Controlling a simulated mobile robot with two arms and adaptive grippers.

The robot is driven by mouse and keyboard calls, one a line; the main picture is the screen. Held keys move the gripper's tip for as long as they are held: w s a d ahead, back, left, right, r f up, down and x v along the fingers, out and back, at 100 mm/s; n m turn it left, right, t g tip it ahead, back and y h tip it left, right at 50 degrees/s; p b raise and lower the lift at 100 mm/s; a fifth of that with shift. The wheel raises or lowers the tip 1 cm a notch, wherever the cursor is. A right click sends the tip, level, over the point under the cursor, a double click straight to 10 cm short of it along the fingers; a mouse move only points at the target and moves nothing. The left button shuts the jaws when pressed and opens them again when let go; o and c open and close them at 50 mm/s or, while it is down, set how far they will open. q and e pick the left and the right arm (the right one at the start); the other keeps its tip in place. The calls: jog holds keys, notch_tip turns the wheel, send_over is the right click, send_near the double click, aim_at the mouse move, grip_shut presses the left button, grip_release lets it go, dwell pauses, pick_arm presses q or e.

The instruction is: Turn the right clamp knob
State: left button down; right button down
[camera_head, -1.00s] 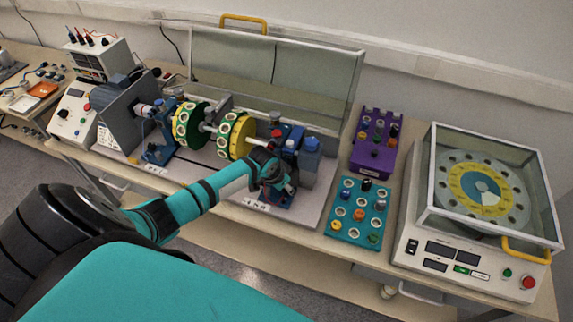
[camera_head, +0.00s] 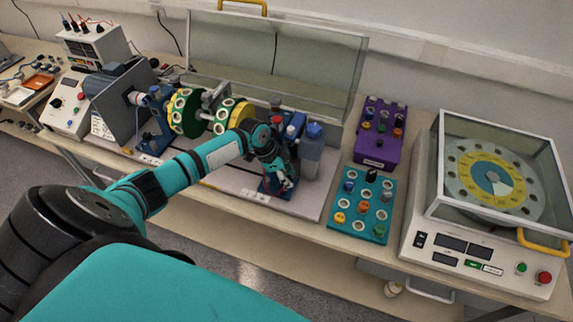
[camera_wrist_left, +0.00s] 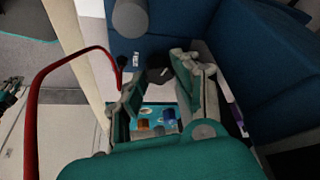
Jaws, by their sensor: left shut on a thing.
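The right clamp stand (camera_head: 291,126) is a blue support at the right end of the shaft on the test rig. My left gripper (camera_head: 283,182) is at its front side, pointing down, and hides much of it in the head view. In the left wrist view, the fingers of my left gripper (camera_wrist_left: 160,76) stand either side of a small dark knob (camera_wrist_left: 158,74) in front of a large blue surface. The fingers are shut on this knob, which is mostly hidden. My right gripper is in neither view.
Yellow and green discs (camera_head: 222,117) sit on the shaft left of the gripper. A raised clear cover (camera_head: 320,70) stands behind the rig. A teal tray (camera_head: 345,222) and a purple rack (camera_head: 377,150) hold small parts. A balancing machine (camera_head: 450,250) stands at the right.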

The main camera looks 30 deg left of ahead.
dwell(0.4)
pick_arm(q)
jog(key=c, duration=1)
grip_release()
